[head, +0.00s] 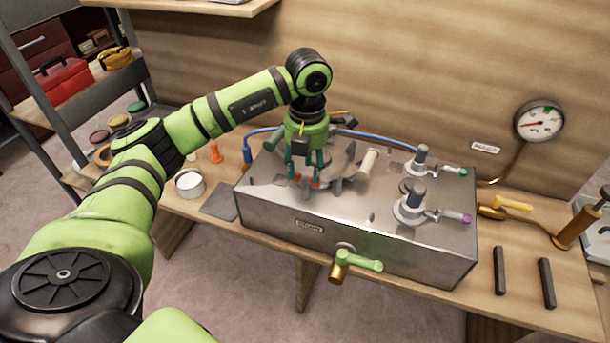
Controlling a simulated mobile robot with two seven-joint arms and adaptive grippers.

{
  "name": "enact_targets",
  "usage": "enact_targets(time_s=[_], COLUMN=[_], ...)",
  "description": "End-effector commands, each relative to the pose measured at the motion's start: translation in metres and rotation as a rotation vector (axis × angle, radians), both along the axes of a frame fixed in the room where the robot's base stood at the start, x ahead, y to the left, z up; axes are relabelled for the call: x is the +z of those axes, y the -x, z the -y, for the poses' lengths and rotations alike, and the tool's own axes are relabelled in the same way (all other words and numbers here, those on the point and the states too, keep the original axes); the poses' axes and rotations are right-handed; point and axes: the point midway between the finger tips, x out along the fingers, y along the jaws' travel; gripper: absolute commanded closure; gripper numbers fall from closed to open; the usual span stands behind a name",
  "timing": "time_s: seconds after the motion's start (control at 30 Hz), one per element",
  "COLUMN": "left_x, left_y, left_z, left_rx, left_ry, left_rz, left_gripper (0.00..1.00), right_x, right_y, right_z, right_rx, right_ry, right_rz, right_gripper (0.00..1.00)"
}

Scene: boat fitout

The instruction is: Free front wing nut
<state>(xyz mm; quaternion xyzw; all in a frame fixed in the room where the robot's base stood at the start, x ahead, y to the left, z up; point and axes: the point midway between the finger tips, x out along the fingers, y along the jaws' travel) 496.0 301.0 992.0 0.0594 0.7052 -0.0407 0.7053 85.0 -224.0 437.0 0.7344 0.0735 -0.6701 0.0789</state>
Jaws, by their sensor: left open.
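A steel box (365,237) stands on the wooden bench, with a round lid area and several dark grey wing-shaped pieces on its top. One dark wing-shaped piece (337,187) shows just right of my left gripper. Another (365,166) lies farther right, by a pale cylindrical knob. I cannot tell for sure which one is the front wing nut; it may be partly hidden by my fingers. My left gripper (304,176) points down over the left part of the box top, open, its teal fingers around or just above a small orange-red part. Contact is unclear. My right gripper is out of view.
Two upright valve fittings (413,205) stand on the box's right side. A green-handled tap (358,262) sticks out of its front. A blue hose (375,136) runs behind. A gauge (540,121) is on the wall. Two dark bars (499,270) lie on the bench at right.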

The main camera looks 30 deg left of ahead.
Motion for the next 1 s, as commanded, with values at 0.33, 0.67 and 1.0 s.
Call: enact_targets(time_s=[0.33, 0.67, 1.0], left_x=[0.069, 0.083, 0.082], left_y=[-0.001, 0.000, 0.000], left_z=[0.003, 0.004, 0.004], left_rx=[-0.001, -0.002, -0.002], left_ry=[0.000, 0.001, 0.001], left_rz=[0.001, -0.003, -0.003], left_gripper=[0.53, 0.53, 0.53], right_x=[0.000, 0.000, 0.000], right_y=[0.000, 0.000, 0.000], right_z=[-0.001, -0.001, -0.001], right_rx=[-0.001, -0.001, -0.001], right_ry=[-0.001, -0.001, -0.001], right_rz=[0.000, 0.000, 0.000], right_gripper=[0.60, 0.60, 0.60])
